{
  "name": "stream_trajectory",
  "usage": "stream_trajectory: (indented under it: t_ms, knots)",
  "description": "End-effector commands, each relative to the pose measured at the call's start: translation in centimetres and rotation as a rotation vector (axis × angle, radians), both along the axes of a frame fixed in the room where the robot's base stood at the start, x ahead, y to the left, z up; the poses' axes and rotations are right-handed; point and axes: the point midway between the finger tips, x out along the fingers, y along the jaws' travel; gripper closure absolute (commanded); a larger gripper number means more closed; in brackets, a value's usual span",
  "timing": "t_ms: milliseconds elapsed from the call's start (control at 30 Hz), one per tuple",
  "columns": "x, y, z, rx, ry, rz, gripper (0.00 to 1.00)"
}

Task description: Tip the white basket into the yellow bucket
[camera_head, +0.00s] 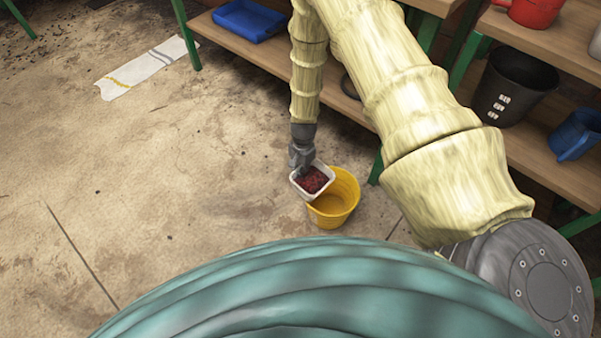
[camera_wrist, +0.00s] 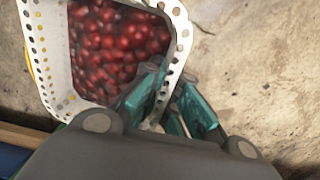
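The white basket (camera_head: 297,181) is full of red cherry-like fruit (camera_head: 312,180). My gripper (camera_head: 303,168) is shut on the near wall of the basket and holds it over the left rim of the yellow bucket (camera_head: 345,205). The bucket stands on the floor, and the part of its inside that shows looks empty. In the wrist view the perforated basket (camera_wrist: 40,45) hangs from the teal fingers (camera_wrist: 172,100), one on each side of its wall. The fruit (camera_wrist: 112,45) is still inside the basket. Whether the basket touches the bucket cannot be told.
Wooden shelves (camera_head: 345,112) on green legs stand behind and to the right. They carry a blue tray (camera_head: 248,20), a black bucket (camera_head: 515,85), a blue container (camera_head: 575,135) and a red pot (camera_head: 535,10). A pale cloth strip (camera_head: 150,68) lies on the floor. The floor left of the bucket is clear.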

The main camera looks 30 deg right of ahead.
Motion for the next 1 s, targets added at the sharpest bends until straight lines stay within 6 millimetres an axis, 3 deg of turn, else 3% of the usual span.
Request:
stream_trajectory:
  t_ms: [1000]
  knots:
    - [0.0,0.0,2.8,0.246,-0.128,-0.004,1.00]
